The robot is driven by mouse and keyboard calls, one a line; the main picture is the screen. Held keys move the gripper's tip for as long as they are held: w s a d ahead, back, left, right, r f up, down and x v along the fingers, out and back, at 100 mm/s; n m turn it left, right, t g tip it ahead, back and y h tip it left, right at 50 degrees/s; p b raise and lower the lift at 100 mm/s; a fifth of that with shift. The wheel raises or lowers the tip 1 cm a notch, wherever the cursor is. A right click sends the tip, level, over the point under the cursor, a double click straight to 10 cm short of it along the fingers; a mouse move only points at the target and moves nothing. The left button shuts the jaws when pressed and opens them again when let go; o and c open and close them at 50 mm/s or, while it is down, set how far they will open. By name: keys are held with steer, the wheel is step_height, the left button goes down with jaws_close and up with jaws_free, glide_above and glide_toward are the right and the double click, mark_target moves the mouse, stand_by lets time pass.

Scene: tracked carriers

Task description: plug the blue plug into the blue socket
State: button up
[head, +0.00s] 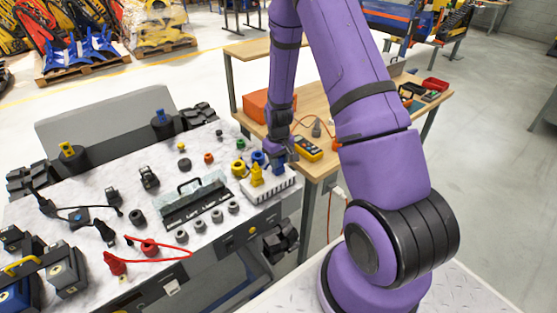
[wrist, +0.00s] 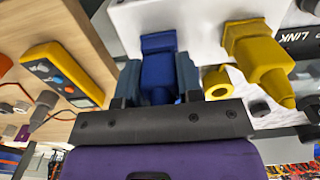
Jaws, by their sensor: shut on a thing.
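My gripper (wrist: 155,92) is shut on the blue plug (wrist: 158,76), with one dark blue-grey finger on either side of it. The plug reaches up to the white socket block (wrist: 195,22). A blue collar (wrist: 158,42), seemingly the blue socket, shows on the block's face in line with the plug. They look touching or nearly so; I cannot tell how deep the plug sits. In the head view my gripper (head: 281,156) is over the right part of the white block (head: 270,192), and mostly hides the plug and socket.
A yellow plug (wrist: 268,65) stands in the same block, close beside my gripper. Yellow (head: 238,168) and blue (head: 258,157) round pieces lie behind the block. A clear-lidded box (head: 192,203) is to the left. A yellow meter (head: 307,148) lies on the wooden table (head: 328,165).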

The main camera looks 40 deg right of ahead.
steer(key=shift+f, duration=0.3)
steer(key=o, duration=1)
step_height(320, 180, up, 11)
steer(key=shift+f, duration=0.1)
